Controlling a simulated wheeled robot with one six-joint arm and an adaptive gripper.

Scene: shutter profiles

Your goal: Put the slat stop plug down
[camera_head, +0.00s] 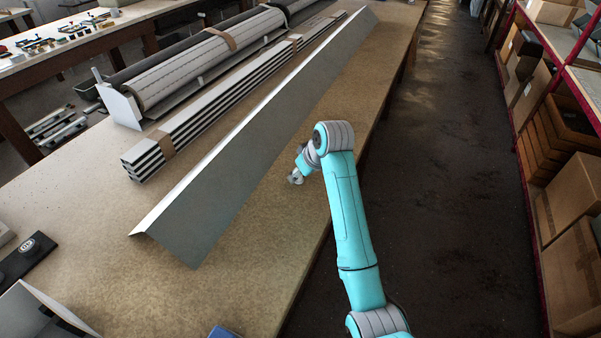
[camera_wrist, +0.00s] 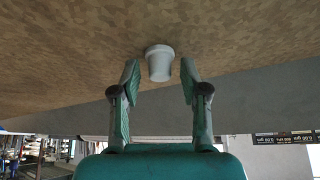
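The slat stop plug (camera_wrist: 159,60) is a small pale grey, cup-shaped piece with a wider rim, seen in the wrist view against the tan tabletop. My gripper (camera_wrist: 160,74) has its two green fingers spread on either side of the plug. A narrow gap shows between each finger and the plug, so the fingers look open and not pressing on it. In the head view my gripper (camera_head: 296,176) is low over the workbench (camera_head: 262,235), near its right edge. The plug cannot be told apart from the gripper there.
A long grey angled metal profile (camera_head: 245,140) lies just left of my gripper. Stacked slats (camera_head: 205,110) and a shutter roll (camera_head: 190,68) lie beyond it. A black plate with a knob (camera_head: 27,250) is at the near left. Shelves with boxes (camera_head: 570,195) stand right, across the aisle.

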